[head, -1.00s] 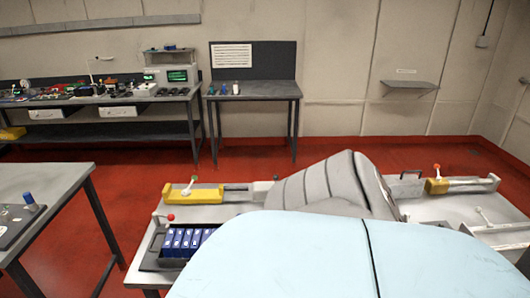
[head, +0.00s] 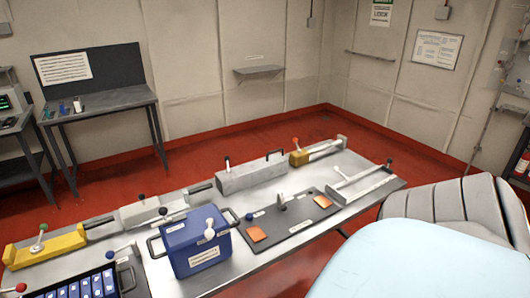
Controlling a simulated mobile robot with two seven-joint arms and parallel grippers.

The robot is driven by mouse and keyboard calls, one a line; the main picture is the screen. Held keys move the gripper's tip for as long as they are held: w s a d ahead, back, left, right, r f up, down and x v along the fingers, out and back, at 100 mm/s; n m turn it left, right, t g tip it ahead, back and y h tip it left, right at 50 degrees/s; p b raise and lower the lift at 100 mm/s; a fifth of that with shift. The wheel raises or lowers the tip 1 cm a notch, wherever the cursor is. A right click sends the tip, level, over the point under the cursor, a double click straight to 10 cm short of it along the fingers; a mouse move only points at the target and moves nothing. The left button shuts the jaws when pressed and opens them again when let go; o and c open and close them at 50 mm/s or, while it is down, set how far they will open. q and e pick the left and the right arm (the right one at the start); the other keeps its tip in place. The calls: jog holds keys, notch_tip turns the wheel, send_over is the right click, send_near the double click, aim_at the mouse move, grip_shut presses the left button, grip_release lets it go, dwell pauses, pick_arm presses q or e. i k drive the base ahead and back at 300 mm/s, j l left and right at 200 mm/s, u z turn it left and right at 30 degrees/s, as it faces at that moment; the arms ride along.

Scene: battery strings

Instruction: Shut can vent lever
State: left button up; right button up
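A blue can (head: 192,256), box-shaped with side handles, stands on the metal bench (head: 238,277) in the head view. A white lever (head: 209,230) with a rounded end sits on the can and looks tilted; I cannot tell whether the vent is open or shut. Neither of my grippers is in view. A large pale and grey part, likely of my own arm, fills the lower right, away from the can.
Along the bench's far side are a yellow block (head: 40,248), a grey block (head: 250,175) and an orange-yellow block (head: 318,152), each with a lever. A dark mat (head: 290,218) lies right of the can. A tray of blue cells (head: 85,287) is front left.

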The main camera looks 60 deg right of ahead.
aim_at(210, 233)
jog(key=z, duration=1.3)
